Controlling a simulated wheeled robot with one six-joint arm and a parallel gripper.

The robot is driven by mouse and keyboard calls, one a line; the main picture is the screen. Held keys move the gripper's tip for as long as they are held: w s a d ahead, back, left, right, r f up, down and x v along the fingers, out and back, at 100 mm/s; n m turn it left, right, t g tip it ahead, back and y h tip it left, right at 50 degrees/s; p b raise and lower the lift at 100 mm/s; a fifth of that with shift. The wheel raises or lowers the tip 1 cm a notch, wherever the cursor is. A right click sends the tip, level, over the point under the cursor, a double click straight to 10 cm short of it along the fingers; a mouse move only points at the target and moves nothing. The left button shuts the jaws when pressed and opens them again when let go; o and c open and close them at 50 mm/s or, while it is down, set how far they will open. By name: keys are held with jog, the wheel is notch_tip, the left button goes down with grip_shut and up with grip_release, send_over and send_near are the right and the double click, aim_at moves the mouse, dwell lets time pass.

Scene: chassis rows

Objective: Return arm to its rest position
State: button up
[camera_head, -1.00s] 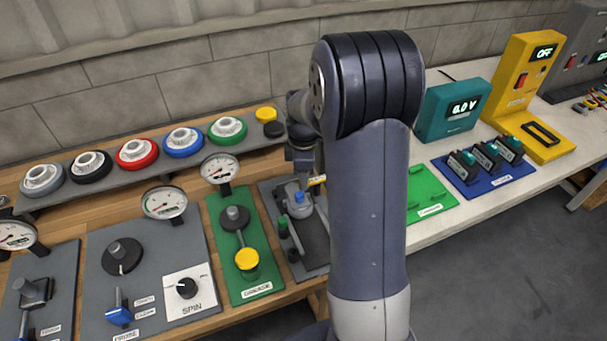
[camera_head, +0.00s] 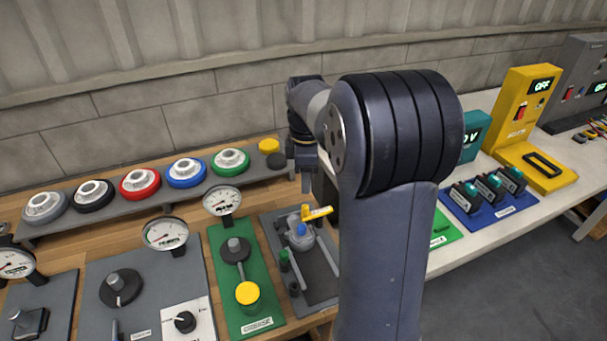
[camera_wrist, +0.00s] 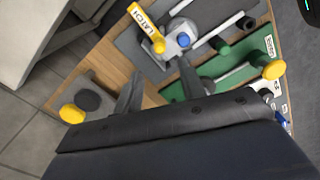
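My arm rises through the middle of the head view and bends over toward the bench. My gripper (camera_head: 306,186) hangs pointing down above the grey fixture plate (camera_head: 322,280), apart from it. In the wrist view my gripper (camera_wrist: 160,68) has its two dark fingers spread apart, with only bench and plate behind the gap. The yellow latch handle (camera_head: 319,213), labelled in the wrist view (camera_wrist: 145,25), lies over the fixture by a blue knob (camera_head: 301,229). The fingers do not hold it.
A green plate (camera_head: 220,245) with a yellow knob (camera_head: 247,293) lies left of the fixture. Several coloured dials (camera_head: 186,172) line a raised shelf behind. A yellow box (camera_head: 528,108) and teal box (camera_head: 475,135) stand at the right. The air above the bench is open.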

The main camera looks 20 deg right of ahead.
aim_at(306, 206)
jog(key=shift+f, duration=0.15)
notch_tip(306, 206, down, 10)
jog(key=shift+f, duration=0.2)
jog(key=shift+w+f, duration=0.1)
dwell(0.5)
